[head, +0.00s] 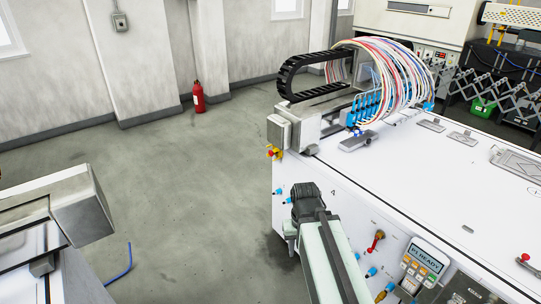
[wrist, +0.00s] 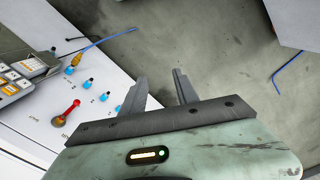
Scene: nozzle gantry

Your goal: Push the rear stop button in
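A small red button with a yellow part (head: 273,152) sticks out at the far left end of the white machine, below the gantry's end block. It is the stop button farthest back that I see, and I cannot tell whether it is pushed in. My gripper (head: 306,190) is nearer than this button and lower in the picture, beside the machine's side panel. In the wrist view my gripper (wrist: 160,80) is open, with a gap between its two fingers and nothing in it. That button is not seen in the wrist view.
The white machine (head: 440,175) stands at right; its side carries blue fittings, a red lever (head: 376,241) and a control panel (head: 421,262). Another red button (head: 524,257) is on its top. A grey-and-white unit (head: 85,205) stands at left. Grey floor between is mostly clear.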

